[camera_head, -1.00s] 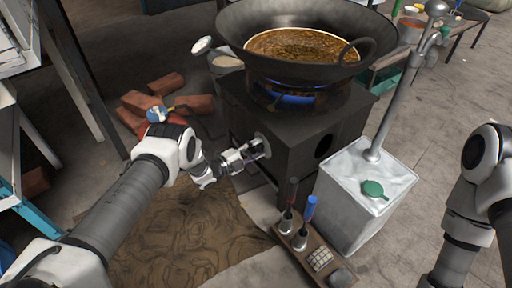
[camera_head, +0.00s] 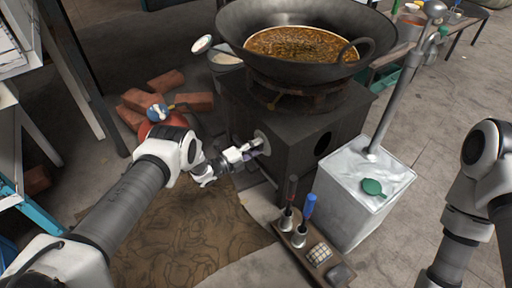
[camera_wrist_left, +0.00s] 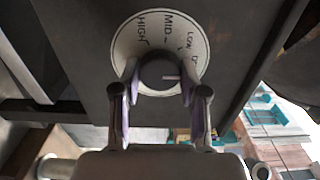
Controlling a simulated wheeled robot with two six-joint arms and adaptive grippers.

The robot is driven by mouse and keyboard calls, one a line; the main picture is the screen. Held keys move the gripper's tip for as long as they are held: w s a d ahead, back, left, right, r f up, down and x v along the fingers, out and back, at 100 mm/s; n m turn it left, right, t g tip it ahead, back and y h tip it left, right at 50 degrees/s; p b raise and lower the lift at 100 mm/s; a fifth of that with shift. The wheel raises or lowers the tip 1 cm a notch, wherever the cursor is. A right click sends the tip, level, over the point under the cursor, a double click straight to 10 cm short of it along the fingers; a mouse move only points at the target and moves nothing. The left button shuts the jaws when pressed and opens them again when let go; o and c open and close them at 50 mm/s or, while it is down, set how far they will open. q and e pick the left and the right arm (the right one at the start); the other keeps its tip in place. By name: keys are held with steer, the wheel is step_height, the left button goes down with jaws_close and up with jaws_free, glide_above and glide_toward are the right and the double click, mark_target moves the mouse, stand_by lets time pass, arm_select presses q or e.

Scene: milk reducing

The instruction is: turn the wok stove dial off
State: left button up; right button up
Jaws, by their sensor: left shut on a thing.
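The stove dial is a dark round knob (camera_wrist_left: 160,72) on a pale plate (camera_wrist_left: 150,38) marked HIGH, MID and LOW, with a further mark partly cut off at the right. The knob's white line points right. My left gripper (camera_wrist_left: 160,84) is shut on the knob, one finger on each side. In the head view the left gripper (camera_head: 258,147) is at the front of the dark stove (camera_head: 290,150), covering most of the dial. The wok (camera_head: 300,75) sits on top, holding brown food. No flame shows under it. My right gripper is out of view.
A white box with a metal post (camera_head: 365,175) stands right of the stove. A wooden tool tray (camera_head: 312,255) is in front. Bricks (camera_head: 165,82) and a red round object (camera_head: 165,125) lie left, near the left arm. A brown mat (camera_head: 190,240) covers the floor.

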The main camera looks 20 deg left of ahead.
arm_select(q)
steer(key=o, duration=1.1)
steer(key=v, duration=1.2)
